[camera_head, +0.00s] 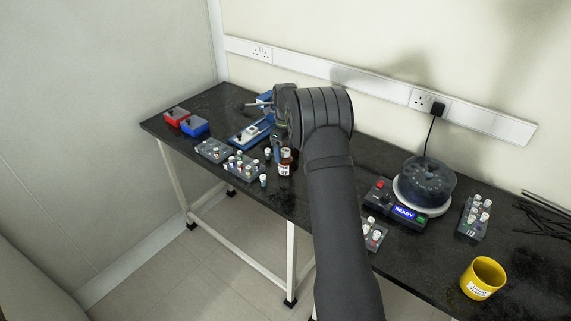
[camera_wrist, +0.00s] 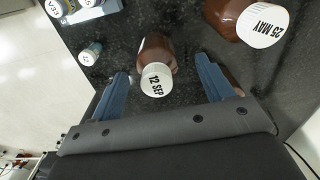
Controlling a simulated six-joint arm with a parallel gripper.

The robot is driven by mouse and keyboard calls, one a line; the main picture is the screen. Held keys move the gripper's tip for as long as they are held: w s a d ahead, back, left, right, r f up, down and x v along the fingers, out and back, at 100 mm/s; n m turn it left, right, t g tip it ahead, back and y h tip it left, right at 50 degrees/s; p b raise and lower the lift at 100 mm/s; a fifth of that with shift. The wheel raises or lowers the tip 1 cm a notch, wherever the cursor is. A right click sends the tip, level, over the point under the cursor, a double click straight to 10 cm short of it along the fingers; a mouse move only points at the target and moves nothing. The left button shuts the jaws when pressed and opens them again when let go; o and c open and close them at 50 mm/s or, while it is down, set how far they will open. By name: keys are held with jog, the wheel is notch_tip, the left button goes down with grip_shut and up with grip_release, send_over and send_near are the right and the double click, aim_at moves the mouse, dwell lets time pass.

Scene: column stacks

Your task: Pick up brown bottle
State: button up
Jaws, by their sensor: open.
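A brown bottle (camera_wrist: 154,48) with a white cap marked "12 SEP" is in the wrist view, between the two blue fingers of my gripper (camera_wrist: 162,68). The fingers are open, with dark bench showing on both sides of the bottle. In the head view a brown bottle (camera_head: 285,157) with a white label stands near the bench's front edge, close beside my gripper. A second brown bottle (camera_wrist: 226,14), its cap marked "25 MAY", stands at the upper right of the wrist view. I cannot make it out in the head view, where my arm covers part of the bench.
Racks of small vials (camera_head: 243,168) stand left of the bottle, with a loose vial (camera_head: 263,181) near the edge. Blue equipment (camera_head: 250,132) lies behind. A centrifuge (camera_head: 427,182) and yellow mug (camera_head: 482,279) are on the right.

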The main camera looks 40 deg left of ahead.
aim_at(286, 159)
jog(key=f, duration=0.4)
jog(key=shift+s+d+f, duration=0.2)
jog(key=shift+s, duration=0.05)
jog(key=shift+c, duration=0.4)
jog(key=c, duration=1.1)
